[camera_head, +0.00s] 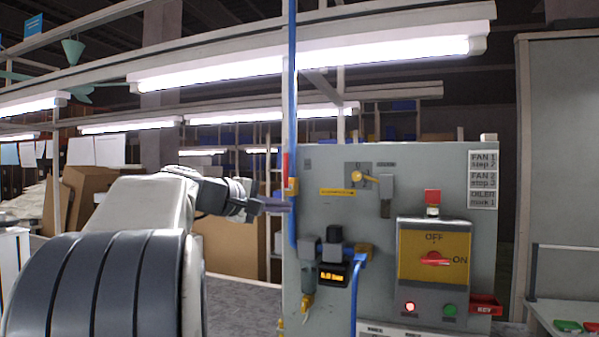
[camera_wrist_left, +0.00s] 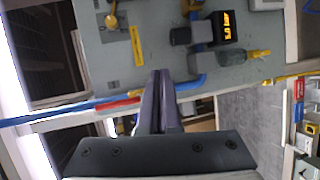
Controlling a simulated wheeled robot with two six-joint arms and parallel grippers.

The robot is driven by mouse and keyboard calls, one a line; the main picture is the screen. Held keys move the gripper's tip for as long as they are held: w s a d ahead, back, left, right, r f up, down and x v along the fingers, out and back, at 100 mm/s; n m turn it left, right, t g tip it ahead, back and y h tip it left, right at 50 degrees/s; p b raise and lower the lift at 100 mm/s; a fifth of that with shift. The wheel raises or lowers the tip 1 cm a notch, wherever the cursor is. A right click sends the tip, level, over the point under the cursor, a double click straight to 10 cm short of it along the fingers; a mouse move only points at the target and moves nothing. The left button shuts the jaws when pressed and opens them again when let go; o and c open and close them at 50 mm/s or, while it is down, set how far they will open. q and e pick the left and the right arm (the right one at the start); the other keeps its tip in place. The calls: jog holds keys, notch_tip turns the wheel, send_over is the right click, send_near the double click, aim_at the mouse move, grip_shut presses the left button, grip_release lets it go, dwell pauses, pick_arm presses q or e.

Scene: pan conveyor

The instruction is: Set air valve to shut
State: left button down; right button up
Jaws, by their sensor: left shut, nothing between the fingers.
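The air valve sits on the blue vertical pipe at the panel's left edge. Its yellow-orange body (camera_head: 292,187) shows in the head view, and its red lever (camera_head: 286,163) points up along the pipe. In the left wrist view the red lever (camera_wrist_left: 118,105) lies along the blue pipe, left of the fingers. My left gripper (camera_head: 288,206) is shut and empty, with its tips just below the valve body at the pipe. In the left wrist view the closed fingers (camera_wrist_left: 160,76) hide part of the pipe; contact cannot be told. My right gripper is out of view.
The grey panel (camera_head: 335,215) carries a lit pressure display (camera_head: 333,275), a yellow knob (camera_head: 357,176), a red OFF/ON switch (camera_head: 435,259) and labels. A blue hose (camera_head: 356,290) hangs below the display. Cardboard boxes (camera_head: 232,240) stand behind my left arm.

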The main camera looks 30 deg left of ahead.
pick_arm(q)
jog(key=s+a+r+n+t+y+p, duration=0.1)
jog(key=s+a+r+n+t+y, duration=0.2)
jog(key=s+a+r, duration=0.5)
jog(key=w+r+p, duration=0.1)
jog(key=w+p, duration=0.5)
jog(key=w, duration=0.9)
jog(key=shift+d+r+p, duration=0.2)
jog(key=shift+d+p, duration=0.05)
jog(key=shift+p, duration=0.05)
jog(key=shift+s, duration=0.1)
jog(key=shift+d+m+b, duration=0.1)
jog(key=shift+m+b, duration=0.35)
jog(key=shift+m, duration=0.15)
jog(key=shift+d, duration=0.1)
